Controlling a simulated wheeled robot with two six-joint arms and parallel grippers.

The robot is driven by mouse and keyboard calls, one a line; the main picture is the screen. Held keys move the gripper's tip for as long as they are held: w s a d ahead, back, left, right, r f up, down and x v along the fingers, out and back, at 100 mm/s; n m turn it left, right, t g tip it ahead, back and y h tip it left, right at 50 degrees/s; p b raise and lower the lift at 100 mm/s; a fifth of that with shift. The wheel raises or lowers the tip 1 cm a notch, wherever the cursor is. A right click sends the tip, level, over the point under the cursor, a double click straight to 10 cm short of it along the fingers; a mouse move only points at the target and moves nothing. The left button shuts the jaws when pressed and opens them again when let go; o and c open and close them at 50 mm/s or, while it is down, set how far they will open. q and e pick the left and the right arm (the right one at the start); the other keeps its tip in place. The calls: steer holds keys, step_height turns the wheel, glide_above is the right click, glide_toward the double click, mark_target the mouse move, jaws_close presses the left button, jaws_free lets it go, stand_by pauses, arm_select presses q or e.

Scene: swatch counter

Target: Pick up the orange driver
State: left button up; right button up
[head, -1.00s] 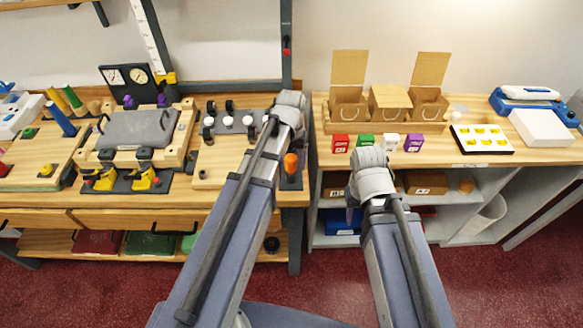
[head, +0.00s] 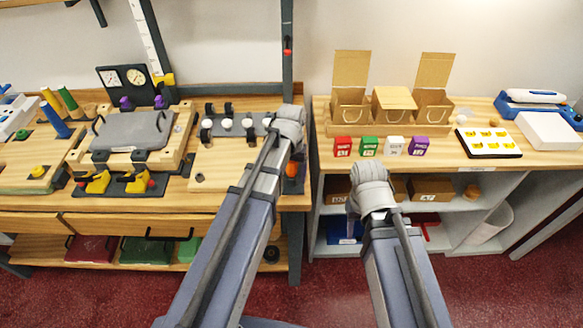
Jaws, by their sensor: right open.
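The orange driver (head: 292,169) stands at the right end of the wooden workbench, on or in a dark holder. Only part of its orange handle shows; my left arm covers the rest. My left gripper (head: 290,122) is above the bench, just beyond the driver in the picture. Its wrist hides the fingers, so its jaws cannot be made out. My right gripper (head: 352,222) hangs low in front of the grey shelf unit, right of the driver and apart from it. It is open, mostly hidden by its wrist, with nothing seen in it.
A dark rack with white knobs (head: 227,124) lies left of the driver. A grey press plate (head: 133,131) sits further left. A gap separates bench and counter. A dark upright post (head: 287,50) rises behind.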

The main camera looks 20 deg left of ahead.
arm_select(q)
jaws_close()
stand_by(0.4)
steer(key=shift+r, duration=0.1)
step_height(320, 180, up, 10)
steer(key=p, duration=1)
steer(key=shift+f, duration=0.2)
